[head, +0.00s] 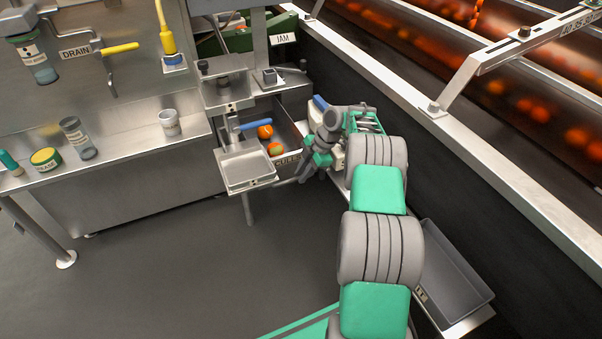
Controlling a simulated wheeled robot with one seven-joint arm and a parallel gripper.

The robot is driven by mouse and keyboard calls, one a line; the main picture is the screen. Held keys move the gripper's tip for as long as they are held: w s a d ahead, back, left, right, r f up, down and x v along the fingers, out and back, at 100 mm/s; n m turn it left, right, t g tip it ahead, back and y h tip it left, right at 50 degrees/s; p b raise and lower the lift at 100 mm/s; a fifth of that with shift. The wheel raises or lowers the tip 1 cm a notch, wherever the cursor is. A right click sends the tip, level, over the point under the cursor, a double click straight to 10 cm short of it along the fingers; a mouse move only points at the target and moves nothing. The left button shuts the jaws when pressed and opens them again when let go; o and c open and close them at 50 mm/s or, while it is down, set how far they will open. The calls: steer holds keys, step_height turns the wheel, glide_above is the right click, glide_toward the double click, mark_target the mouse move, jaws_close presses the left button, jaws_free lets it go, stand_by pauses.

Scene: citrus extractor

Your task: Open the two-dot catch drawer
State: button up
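No two-dot mark can be read clearly at this size. An upper metal tray (225,92) has a small dark mark on its front lip, possibly dots. A lower shallow grey tray (247,168) sticks out below it, with a small marked plate at its front corner. A third long tray (462,275) lies at the lower right, with a small marked label at its left edge. My gripper (308,172) is beside the right end of the bin with oranges, right of the lower tray. Its fingers are small and dark, and whether they are open or touching anything is unclear.
The bin (292,138) holds oranges (265,132). A steel shelf (130,142) with jars and cups is at the left. A conveyor wall (440,130) runs along the right. The grey floor (170,270) is open at front left.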

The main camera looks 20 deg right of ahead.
steer(key=o, duration=0.3)
steer(key=shift+r, duration=0.1)
steer(key=p+v, duration=0.3)
steer(key=v, duration=0.4)
steer(key=shift+d+r, duration=0.2)
steer(key=shift+r, duration=0.1)
